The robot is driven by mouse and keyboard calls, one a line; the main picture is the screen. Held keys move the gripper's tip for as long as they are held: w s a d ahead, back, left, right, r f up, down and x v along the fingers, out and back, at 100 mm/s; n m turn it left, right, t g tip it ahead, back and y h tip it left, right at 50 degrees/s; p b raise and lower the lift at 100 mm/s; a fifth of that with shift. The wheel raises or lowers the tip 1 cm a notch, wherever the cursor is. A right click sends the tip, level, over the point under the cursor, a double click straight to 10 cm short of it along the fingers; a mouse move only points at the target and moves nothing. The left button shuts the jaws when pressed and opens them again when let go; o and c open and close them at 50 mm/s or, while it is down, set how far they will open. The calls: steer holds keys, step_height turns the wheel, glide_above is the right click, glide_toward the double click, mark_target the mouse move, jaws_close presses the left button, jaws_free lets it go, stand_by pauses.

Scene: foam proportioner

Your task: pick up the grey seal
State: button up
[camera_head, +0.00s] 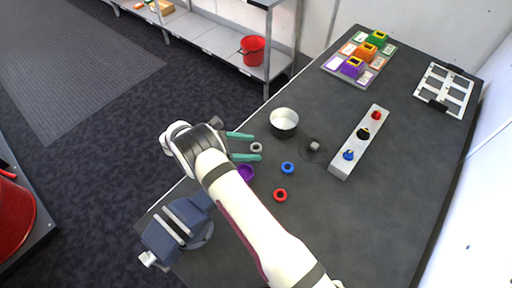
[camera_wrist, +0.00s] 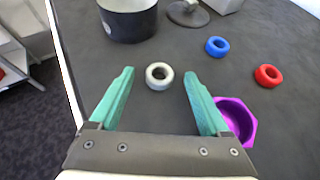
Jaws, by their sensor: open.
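The grey seal (camera_wrist: 159,76) is a small thick ring lying flat on the dark table. In the wrist view it lies between the tips of my gripper (camera_wrist: 158,80), apart from both green fingers. My gripper is open and empty. In the head view the grey seal (camera_head: 257,147) shows between the two green fingers of my gripper (camera_head: 257,146). How high the fingers are above the table I cannot tell.
A blue ring (camera_head: 287,168), a red ring (camera_head: 280,195) and a purple bowl (camera_head: 246,173) lie close by. A metal pot (camera_head: 284,121) stands just beyond the seal. A blue vise (camera_head: 176,228) sits at the table's near left edge.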

jaws_close()
stand_by(0.3)
